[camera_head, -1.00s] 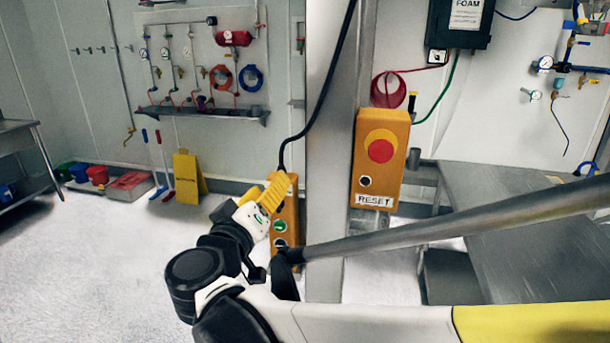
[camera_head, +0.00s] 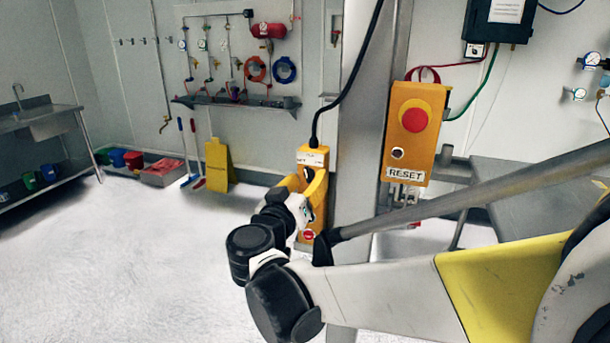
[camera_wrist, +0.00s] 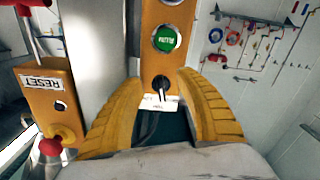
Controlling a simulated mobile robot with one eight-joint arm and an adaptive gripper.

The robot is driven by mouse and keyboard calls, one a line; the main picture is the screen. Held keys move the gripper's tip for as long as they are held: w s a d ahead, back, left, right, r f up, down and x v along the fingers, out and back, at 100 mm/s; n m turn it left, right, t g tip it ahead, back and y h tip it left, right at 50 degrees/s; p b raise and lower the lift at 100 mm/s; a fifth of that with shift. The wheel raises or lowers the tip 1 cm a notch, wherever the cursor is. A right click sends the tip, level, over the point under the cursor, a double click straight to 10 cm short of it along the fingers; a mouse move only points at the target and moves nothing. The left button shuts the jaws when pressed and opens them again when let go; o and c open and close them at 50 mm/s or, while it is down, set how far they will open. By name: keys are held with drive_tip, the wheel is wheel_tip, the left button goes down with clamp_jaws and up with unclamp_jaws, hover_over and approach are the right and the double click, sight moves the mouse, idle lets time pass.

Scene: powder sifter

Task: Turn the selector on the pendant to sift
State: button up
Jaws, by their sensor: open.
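The yellow pendant (camera_head: 315,158) hangs on a black cable beside a steel post. In the wrist view the pendant (camera_wrist: 168,14) appears upside down, with a green button (camera_wrist: 165,40) and a black selector knob (camera_wrist: 160,88) with a white label (camera_wrist: 158,103) at its end. My gripper (camera_wrist: 160,78) is open, its two yellow ribbed fingers on either side of the selector, with nothing held. I cannot tell whether a finger touches the knob. In the head view my gripper (camera_head: 304,180) is in front of the pendant's upper part and hides its middle.
A yellow box with a red button and a RESET label (camera_head: 412,130) is mounted right of the pendant. The steel post (camera_head: 362,190) stands between them. A grey bar (camera_head: 470,192) crosses in front at the right. The floor at left is open.

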drive_tip(key=shift+w, duration=0.2)
clamp_jaws()
idle(0.3)
drive_tip(key=shift+s+d+r+n+p, duration=0.1)
drive_tip(key=shift+n+p, duration=0.25)
drive_tip(key=shift+n, duration=1.05)
drive_tip(key=shift+d+n+p, duration=0.1)
drive_tip(key=shift+n+p, duration=0.25)
drive_tip(key=shift+n, duration=1.05)
